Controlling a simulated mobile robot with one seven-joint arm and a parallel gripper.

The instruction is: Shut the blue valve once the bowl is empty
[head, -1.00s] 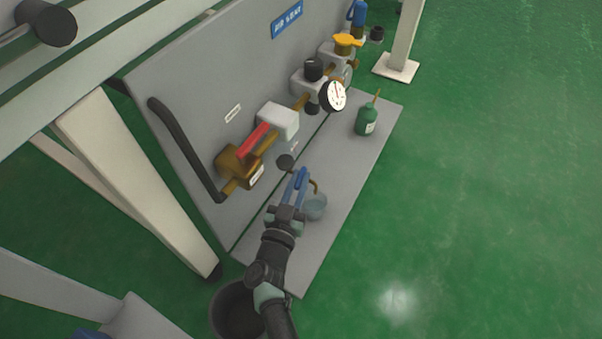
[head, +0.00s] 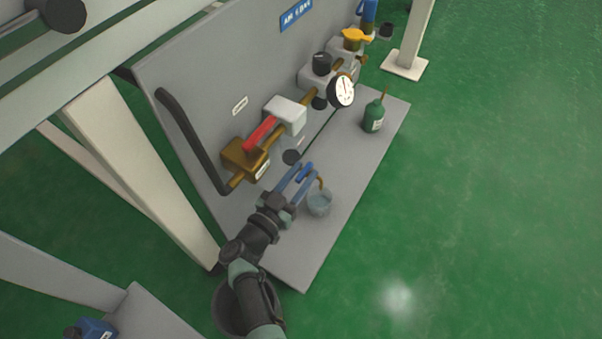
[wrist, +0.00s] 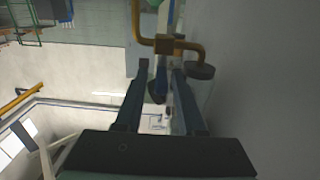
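A bright blue valve handle (head: 304,172) sits by a small brass outlet pipe (head: 320,183) low on the grey panel. I cannot tell whether a finger touches the handle. A clear bowl (head: 319,204) stands on the grey base plate under the outlet, right of the gripper. I cannot make out its contents.
A red-handled brass valve (head: 258,140), a round gauge (head: 341,91) and a yellow knob (head: 353,36) line the panel (head: 205,80). A green bottle (head: 374,116) stands on the base plate (head: 300,265). The green floor at right is clear.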

